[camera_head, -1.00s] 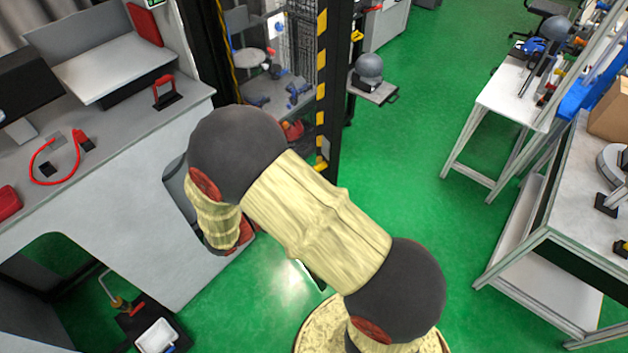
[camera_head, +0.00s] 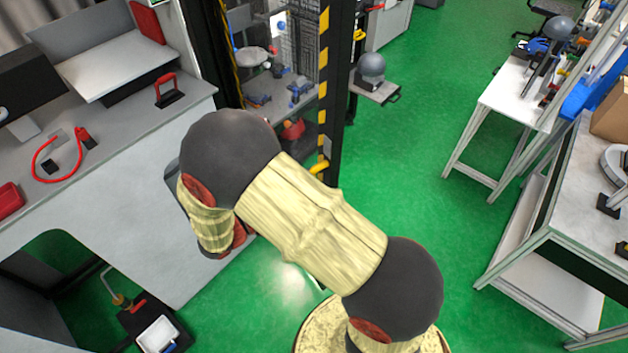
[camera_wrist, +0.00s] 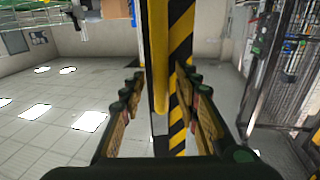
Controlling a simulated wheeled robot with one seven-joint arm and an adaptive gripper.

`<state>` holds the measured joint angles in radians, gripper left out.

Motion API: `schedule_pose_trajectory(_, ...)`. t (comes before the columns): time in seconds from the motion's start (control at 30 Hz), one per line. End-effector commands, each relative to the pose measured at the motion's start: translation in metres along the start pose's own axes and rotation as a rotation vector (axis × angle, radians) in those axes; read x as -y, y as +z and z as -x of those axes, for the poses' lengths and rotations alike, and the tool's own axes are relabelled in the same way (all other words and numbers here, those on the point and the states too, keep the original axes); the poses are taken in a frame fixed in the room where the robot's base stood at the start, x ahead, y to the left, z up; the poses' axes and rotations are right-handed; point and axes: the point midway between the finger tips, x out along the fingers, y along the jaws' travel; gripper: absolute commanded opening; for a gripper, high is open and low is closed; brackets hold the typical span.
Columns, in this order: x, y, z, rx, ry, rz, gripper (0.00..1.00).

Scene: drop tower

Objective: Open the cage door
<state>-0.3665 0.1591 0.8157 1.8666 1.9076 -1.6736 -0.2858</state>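The cage door has a dark frame with a yellow-and-black striped edge (camera_head: 323,103). The striped edge also shows in the wrist view (camera_wrist: 179,92). A yellow upright handle bar (camera_wrist: 159,62) stands between the fingers of my gripper (camera_wrist: 160,88) in the wrist view. The fingers are apart, with a gap on each side of the bar, and do not appear to touch it. In the head view my arm hides the gripper. Yellow pieces on the door frame show at its lower part (camera_head: 318,167).
Wire mesh (camera_wrist: 275,75) is at the right in the wrist view. A grey bench (camera_head: 110,180) stands at the left in the head view, and white tables (camera_head: 515,95) at the right. Green floor (camera_head: 410,150) is clear between the cage and the tables.

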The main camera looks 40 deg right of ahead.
Motion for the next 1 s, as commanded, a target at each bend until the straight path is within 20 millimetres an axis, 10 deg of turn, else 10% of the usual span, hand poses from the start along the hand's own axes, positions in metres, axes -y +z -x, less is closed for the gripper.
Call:
schedule_pose_trajectory(0.5, 0.001, 0.000, 0.092, 0.001, -0.002, -0.002, 0.32)
schedule_pose_trajectory(1.0, 0.000, 0.000, 0.099, 0.000, -0.001, 0.000, 0.32)
